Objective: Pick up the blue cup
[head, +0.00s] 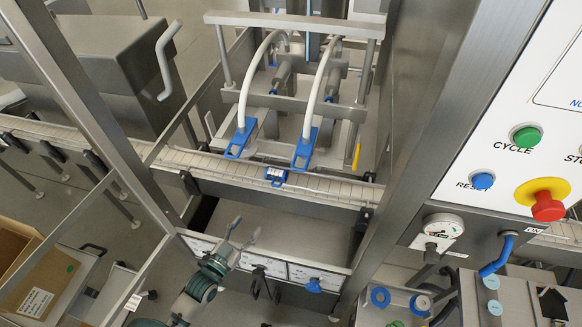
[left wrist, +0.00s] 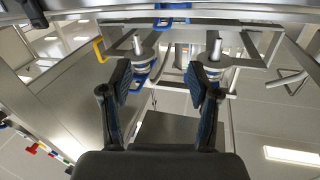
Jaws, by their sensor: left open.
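My left gripper (head: 246,229) is in the lower middle of the head view, in front of the conveyor and the machine's lower panel. Its two fingers are apart with nothing between them. In the left wrist view the black fingers with blue pads (left wrist: 160,78) are also spread and empty. I cannot pick out a blue cup for certain. A blue ring-shaped item (head: 380,297) is at the lower right; I cannot tell whether either is the cup. My right gripper is not in view.
The conveyor (head: 330,190) crosses the frame below two blue nozzle holders (head: 240,138) (head: 304,148) with white hoses. Steel posts (head: 440,110) stand on both sides. A control panel (head: 500,150) with a red button (head: 547,207) is at the right. A cardboard box (head: 38,275) is at the lower left.

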